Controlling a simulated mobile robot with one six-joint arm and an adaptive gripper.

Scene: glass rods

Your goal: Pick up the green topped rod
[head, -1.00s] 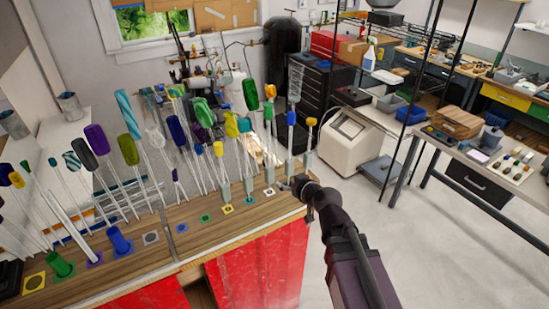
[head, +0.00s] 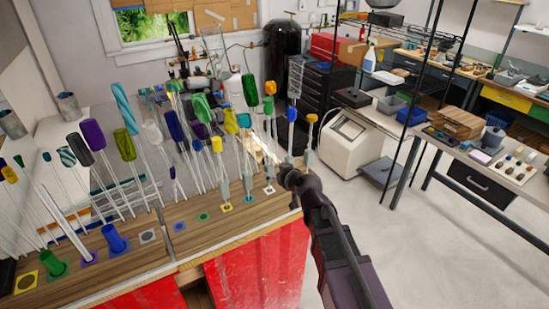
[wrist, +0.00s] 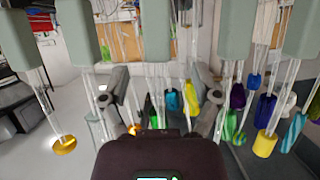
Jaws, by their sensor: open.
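A rod with a dark green top (head: 250,90) stands among the rods near the right end of the bench in the head view. Another rod has a lighter green, swirled top (head: 201,107), left of it. In the wrist view the picture is inverted; a dark green top (wrist: 150,110) shows between my fingers, and a swirled green top (wrist: 228,125) is right of them. My gripper (head: 288,176) is at the bench's right edge, beside the front row of holders. In the wrist view my gripper (wrist: 162,75) is open, its fingers spread around several thin rods farther back. Whether it touches any is unclear.
Rods with blue (head: 292,114) and orange (head: 312,118) tops stand close to my gripper. Grey holders (wrist: 155,25) hang across the top of the wrist view. The wooden bench (head: 190,212) is crowded with rods; the floor (head: 420,250) at right is clear.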

